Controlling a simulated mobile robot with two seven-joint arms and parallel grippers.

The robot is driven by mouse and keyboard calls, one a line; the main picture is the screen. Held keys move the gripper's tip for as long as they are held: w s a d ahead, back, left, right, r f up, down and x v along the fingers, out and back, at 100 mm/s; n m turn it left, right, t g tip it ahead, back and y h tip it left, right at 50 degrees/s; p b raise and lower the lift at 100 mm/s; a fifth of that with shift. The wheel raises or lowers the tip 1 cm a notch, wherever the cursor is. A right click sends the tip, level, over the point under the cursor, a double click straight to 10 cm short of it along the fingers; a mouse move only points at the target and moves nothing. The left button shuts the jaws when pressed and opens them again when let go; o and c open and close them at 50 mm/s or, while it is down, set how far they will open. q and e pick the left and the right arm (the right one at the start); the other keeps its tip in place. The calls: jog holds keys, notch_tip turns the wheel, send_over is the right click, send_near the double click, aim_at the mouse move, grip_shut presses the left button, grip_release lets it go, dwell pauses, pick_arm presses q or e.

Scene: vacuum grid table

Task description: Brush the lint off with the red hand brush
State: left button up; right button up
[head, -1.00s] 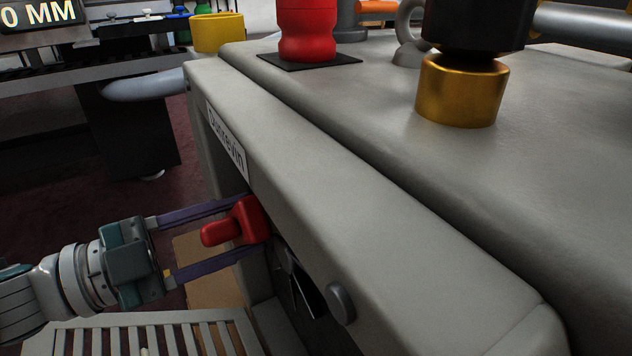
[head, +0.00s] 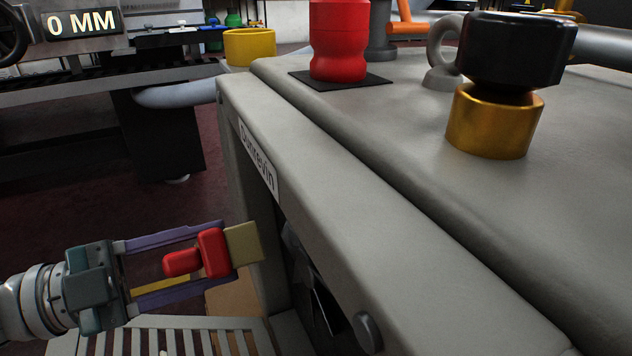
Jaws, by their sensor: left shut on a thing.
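The red hand brush (head: 211,252) is in the lower left of the head view, with a red handle and a block of tan bristles pointing right. My left gripper (head: 226,248) is shut on the brush, its purple fingers on either side of the red body. The bristles are close to the open front of the grey machine (head: 330,180); I cannot tell whether they touch it. No lint can be made out clearly. My right gripper is not in view.
A pale slatted grid (head: 195,338) lies below the brush. A grey knob (head: 367,332) sticks out of the machine's front. On its top stand a red fitting (head: 338,40) and a black-and-gold knob (head: 495,120). A yellow cup-like part (head: 250,48) is at the far corner.

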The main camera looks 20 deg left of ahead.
pick_arm(q)
jog(key=shift+v, duration=1.5)
